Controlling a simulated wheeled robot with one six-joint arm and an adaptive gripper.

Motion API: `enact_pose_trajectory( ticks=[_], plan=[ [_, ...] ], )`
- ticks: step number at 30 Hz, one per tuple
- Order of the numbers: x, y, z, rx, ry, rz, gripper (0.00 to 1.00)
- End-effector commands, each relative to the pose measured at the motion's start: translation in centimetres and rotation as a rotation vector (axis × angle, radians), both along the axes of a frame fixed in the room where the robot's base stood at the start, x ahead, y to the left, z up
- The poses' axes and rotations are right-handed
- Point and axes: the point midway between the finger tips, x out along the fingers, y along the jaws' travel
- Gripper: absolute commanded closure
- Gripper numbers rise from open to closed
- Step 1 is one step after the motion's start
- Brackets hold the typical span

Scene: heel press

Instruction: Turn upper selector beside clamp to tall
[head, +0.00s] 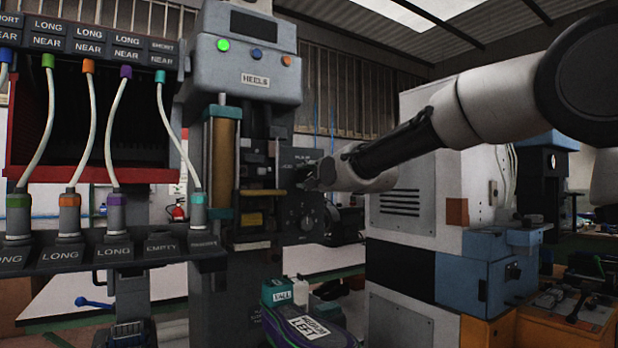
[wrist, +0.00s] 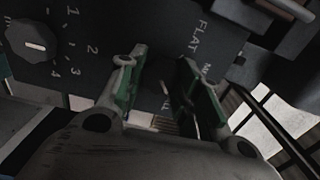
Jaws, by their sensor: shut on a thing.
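The dark control panel (head: 290,208) is on the heel press, beside its clamp. My gripper (head: 308,176) reaches it from the right and covers the upper selector in the head view. In the wrist view, my gripper's green-padded fingers (wrist: 160,88) stand on either side of the upper selector (wrist: 165,88), shut on it. A short pale pointer mark shows on the dark knob. Other lettering is partly hidden by the fingers, so the selector's exact setting cannot be read.
A numbered dial (wrist: 36,46) is on the same panel, left in the wrist view. A rack (head: 110,250) with several cabled plugs stands left of the press. A white and blue cabinet (head: 410,245) stands to the right. A labelled shoe (head: 310,328) is below.

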Motion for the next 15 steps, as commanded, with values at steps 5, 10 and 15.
enact_pose_trajectory(
  ticks=[5,10,15],
  plan=[
    [0.03,-0.04,-0.22,-0.001,0.005,-0.001,0.9],
    [0.03,-0.04,-0.23,-0.001,0.005,-0.001,0.59],
    [0.02,-0.03,-0.15,-0.001,0.003,-0.001,0.44]
  ],
)
